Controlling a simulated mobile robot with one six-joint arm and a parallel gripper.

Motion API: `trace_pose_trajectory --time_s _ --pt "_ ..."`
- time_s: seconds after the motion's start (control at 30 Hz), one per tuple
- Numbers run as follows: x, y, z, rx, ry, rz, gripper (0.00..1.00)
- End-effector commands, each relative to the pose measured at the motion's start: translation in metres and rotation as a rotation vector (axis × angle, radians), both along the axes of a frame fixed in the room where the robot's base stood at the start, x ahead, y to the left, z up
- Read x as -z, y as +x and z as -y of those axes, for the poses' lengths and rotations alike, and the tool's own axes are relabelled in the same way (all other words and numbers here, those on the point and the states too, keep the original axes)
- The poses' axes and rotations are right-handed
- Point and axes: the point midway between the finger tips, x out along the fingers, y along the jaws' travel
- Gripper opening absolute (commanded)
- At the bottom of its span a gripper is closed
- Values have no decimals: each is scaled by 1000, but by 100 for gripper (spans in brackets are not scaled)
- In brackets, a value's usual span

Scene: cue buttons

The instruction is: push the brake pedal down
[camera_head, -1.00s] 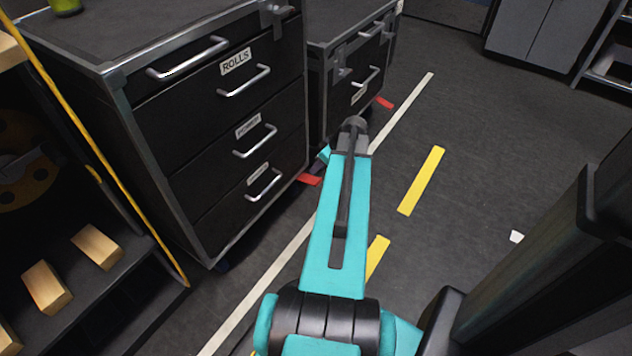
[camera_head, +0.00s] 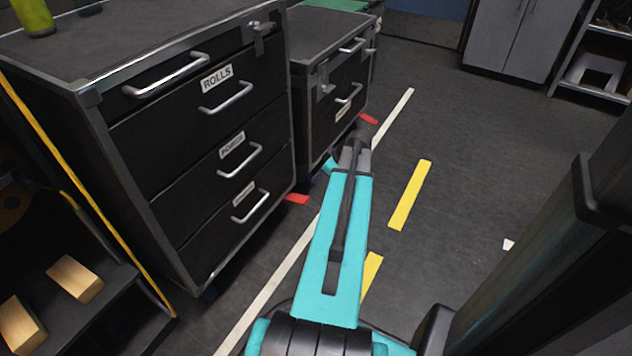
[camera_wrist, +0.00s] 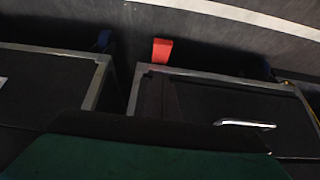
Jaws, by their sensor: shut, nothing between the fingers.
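A small red pedal (camera_head: 297,199) sticks out at floor level by the near right corner of the ROLLS cart (camera_head: 230,130). It also shows in the wrist view (camera_wrist: 162,50), near the gap between two carts. A second red pedal (camera_head: 369,119) sits at the foot of the farther cart (camera_head: 318,85). My gripper (camera_head: 320,178) is mostly hidden behind my teal arm, low beside the ROLLS cart and a little above and right of the nearer pedal in the picture. It is shut and empty. I cannot tell its exact distance from the pedal.
Drawer handles (camera_head: 226,97) jut from the cart fronts. A white floor line (camera_head: 268,288) and yellow dashes (camera_head: 410,195) run past the carts. The floor to the right is mostly clear. Wooden blocks (camera_head: 75,279) lie on a dark shelf at lower left.

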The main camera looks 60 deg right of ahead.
Motion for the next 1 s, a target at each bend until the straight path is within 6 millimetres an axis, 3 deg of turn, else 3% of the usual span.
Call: trace_pose_trajectory --time_s 0.67,1.0 --pt "81 52 0 -3 1 0 0" --pt "111 43 -1 -1 0 0 0"
